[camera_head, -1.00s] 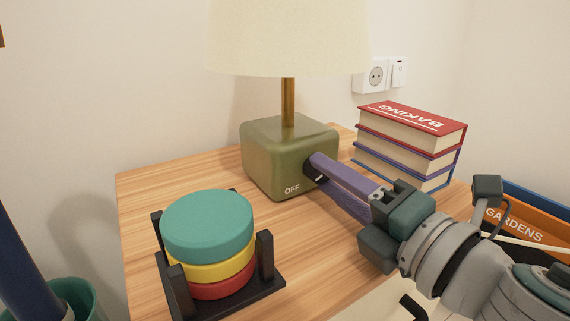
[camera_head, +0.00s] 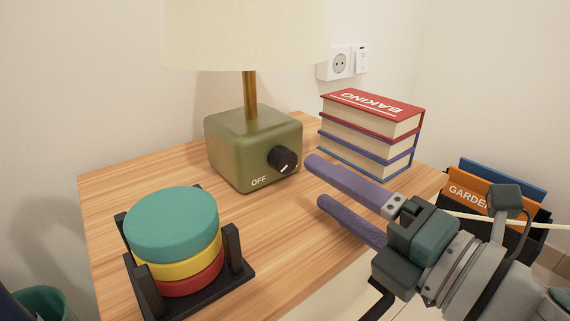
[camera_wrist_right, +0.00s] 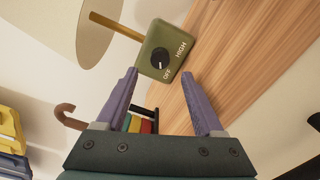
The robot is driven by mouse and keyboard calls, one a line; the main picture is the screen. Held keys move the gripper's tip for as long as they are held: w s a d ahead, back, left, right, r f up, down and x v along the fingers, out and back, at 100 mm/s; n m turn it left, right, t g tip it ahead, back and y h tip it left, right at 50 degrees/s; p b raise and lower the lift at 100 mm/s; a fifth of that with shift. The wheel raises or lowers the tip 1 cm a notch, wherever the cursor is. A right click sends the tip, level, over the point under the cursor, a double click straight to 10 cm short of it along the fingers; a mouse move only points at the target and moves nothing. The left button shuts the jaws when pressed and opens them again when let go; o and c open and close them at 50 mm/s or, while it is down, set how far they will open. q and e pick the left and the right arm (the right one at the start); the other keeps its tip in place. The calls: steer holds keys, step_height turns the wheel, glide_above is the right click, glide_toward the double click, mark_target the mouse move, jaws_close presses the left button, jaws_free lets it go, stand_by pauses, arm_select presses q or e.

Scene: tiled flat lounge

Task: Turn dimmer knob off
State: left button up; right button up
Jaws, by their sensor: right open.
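The lamp (camera_head: 228,150) has a green box base, a brass stem and a cream shade. Its black dimmer knob (camera_head: 284,160) is on the front face, with "OFF" at its lower left. My left gripper is out of view.
A stack of books (camera_head: 370,135) stands behind the right gripper on the wooden table (camera_head: 110,195). A black holder with teal, yellow and red discs (camera_head: 172,225) stands front left. A file rack (camera_head: 480,190) is at right. A teal bin (camera_head: 45,302) is at lower left.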

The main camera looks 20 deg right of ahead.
steer(key=shift+v, duration=2.05)
